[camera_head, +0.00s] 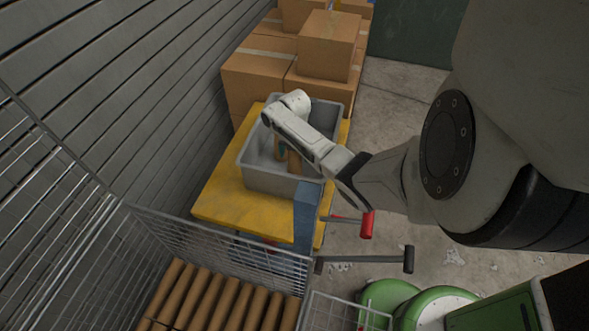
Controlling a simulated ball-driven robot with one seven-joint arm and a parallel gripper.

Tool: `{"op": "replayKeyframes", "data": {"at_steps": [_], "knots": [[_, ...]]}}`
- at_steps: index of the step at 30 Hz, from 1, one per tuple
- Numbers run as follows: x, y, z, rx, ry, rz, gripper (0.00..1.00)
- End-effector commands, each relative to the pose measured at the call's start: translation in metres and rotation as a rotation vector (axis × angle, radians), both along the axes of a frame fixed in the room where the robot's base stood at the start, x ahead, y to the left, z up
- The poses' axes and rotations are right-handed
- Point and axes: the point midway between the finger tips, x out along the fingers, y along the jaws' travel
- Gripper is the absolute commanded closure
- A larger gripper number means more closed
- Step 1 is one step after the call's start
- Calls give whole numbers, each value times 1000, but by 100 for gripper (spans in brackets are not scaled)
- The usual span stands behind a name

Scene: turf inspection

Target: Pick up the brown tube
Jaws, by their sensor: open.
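A grey bin (270,181) stands on a yellow platform (222,203). A brown piece (294,162) shows inside it, partly covered by my arm; it may be a tube, but its full shape is hidden. A small teal patch shows beside it. Several brown tubes (205,300) lie side by side in a wire cage at the bottom of the view. My arm reaches from the right over the bin, its wrist above the bin's far part. My gripper's fingers are hidden behind the arm, so I cannot tell whether they touch the brown piece.
Cardboard boxes (262,80) are stacked behind the bin. A slatted wall (130,90) runs along the left. The wire cage's rim (215,228) is in front. Red (366,224) and black (408,259) handles stick out on the right. Concrete floor (392,90) lies open at the back right.

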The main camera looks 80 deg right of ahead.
Motion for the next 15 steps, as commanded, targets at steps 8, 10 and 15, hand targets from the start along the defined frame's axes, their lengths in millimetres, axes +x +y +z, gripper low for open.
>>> {"op": "replayKeyframes", "data": {"at_steps": [8,10,15], "knots": [[0,0,-3,-1,0,0,21],[0,0,-3,-1,0,0,28],[0,0,-3,-1,0,0,44]]}}
